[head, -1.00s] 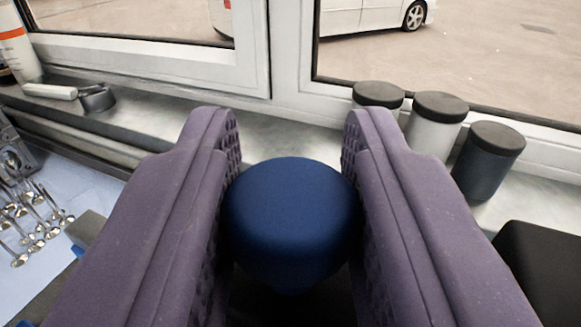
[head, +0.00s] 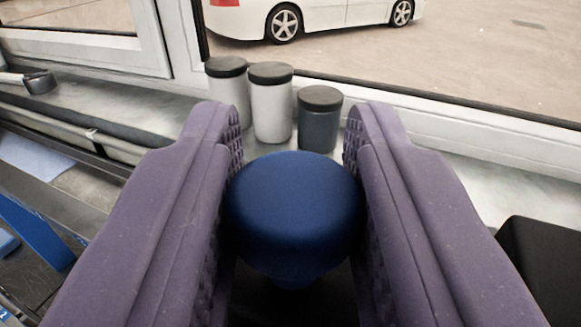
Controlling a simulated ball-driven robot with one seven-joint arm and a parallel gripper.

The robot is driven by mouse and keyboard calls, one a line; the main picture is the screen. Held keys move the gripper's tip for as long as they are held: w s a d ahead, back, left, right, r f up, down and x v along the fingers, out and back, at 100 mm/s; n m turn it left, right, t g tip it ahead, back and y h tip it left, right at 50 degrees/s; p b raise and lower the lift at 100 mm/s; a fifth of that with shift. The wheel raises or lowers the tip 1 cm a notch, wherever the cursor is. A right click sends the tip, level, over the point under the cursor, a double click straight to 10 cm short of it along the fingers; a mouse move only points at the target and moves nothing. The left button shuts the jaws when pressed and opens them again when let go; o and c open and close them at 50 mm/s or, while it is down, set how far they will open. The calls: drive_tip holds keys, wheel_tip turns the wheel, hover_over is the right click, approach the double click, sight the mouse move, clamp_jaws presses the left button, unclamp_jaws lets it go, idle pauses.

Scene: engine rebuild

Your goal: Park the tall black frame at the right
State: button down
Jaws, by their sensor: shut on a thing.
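My gripper (head: 292,190) shows as two purple padded fingers, shut on a round dark blue knob (head: 294,212). The knob is wide at the top and narrows downward. Below it is a dark area, mostly hidden by the fingers and the knob. A black block-like part (head: 545,268) shows at the lower right edge. I cannot tell whether it belongs to the tall black frame, and the whole frame is not clearly in view.
Three lidded canisters stand on the windowsill ahead: two pale ones (head: 228,95) (head: 271,108) and a dark grey one (head: 319,125). The sill (head: 455,170) is clear to their right. A blue bar (head: 35,228) is at the left. A white car (head: 330,14) is outside the window.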

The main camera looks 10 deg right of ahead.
drive_tip(key=s+d, duration=0.2)
drive_tip(key=d, duration=0.3)
drive_tip(key=shift+s+r, duration=0.25)
drive_tip(key=shift+s, duration=0.15)
drive_tip(key=c, duration=1.2)
unclamp_jaws()
drive_tip(key=o, duration=0.3)
drive_tip(key=shift+d, duration=0.15)
drive_tip(key=shift+o, duration=0.2)
drive_tip(key=shift+s, duration=0.1)
drive_tip(key=shift+f, duration=0.15)
approach(579, 259)
drive_tip(key=a+r, duration=0.2)
drive_tip(key=a+r+p, duration=0.1)
drive_tip(key=a, duration=0.1)
drive_tip(key=shift+w+r, duration=0.15)
drive_tip(key=shift+w, duration=0.2)
